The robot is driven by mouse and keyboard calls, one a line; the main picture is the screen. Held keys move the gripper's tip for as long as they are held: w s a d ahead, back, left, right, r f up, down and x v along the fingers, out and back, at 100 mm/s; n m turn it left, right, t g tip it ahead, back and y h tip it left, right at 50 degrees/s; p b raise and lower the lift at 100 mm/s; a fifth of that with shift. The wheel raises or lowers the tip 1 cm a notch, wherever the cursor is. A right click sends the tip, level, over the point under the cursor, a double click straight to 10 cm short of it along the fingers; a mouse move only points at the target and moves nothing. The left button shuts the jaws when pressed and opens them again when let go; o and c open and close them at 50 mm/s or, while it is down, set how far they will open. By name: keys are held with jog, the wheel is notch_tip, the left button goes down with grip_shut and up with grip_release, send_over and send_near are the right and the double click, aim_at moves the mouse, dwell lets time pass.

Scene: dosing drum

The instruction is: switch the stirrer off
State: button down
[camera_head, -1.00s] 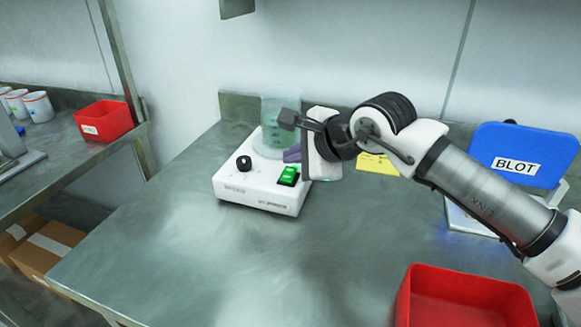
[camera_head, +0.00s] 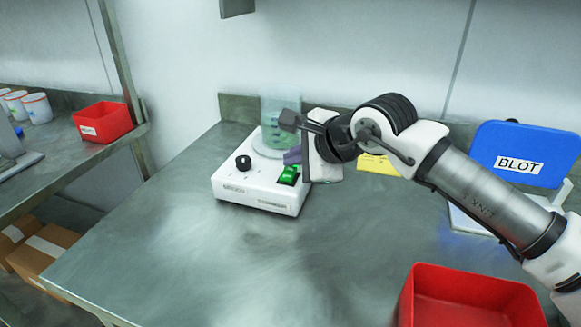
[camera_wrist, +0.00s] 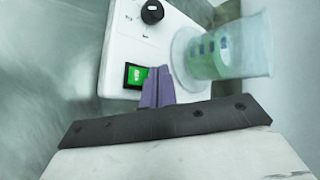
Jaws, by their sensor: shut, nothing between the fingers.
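The stirrer (camera_head: 254,190) is a white box with a black knob (camera_head: 243,163) and a lit green rocker switch (camera_head: 288,175) on its top. A glass beaker (camera_head: 281,118) with greenish contents stands on its plate. My gripper (camera_head: 292,156) is just behind the switch in the head view, its purple fingers shut and empty. In the wrist view the closed fingers (camera_wrist: 158,86) are right beside the green switch (camera_wrist: 136,75), with the knob (camera_wrist: 152,12) farther off and the beaker (camera_wrist: 228,50) to the right. I cannot tell whether the fingertips touch the switch.
A yellow note (camera_head: 375,164) lies behind my arm. A blue lidded device marked BLOT (camera_head: 523,152) stands at the right. A red bin (camera_head: 470,300) is at the front right, and another (camera_head: 103,121) sits on the left bench.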

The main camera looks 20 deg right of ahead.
aim_at(292, 180)
jog(key=shift+f+b, duration=0.4)
jog(key=shift+r, duration=0.15)
dwell(0.5)
jog(key=shift+s+a+r, duration=0.1)
jog(key=shift+r, duration=0.6)
jog(key=shift+s+a+r+p, duration=0.15)
jog(key=shift+r+p, duration=0.25)
jog(key=shift+r, duration=0.4)
jog(key=shift+s+a+r+p, duration=0.1)
jog(key=shift+s+r+p, duration=0.1)
jog(key=shift+r+p, duration=0.45)
jog(key=shift+s+a+r+p, duration=0.1)
jog(key=shift+s+r+p, duration=0.1)
jog(key=shift+r, duration=0.8)
jog(key=shift+f, duration=0.1)
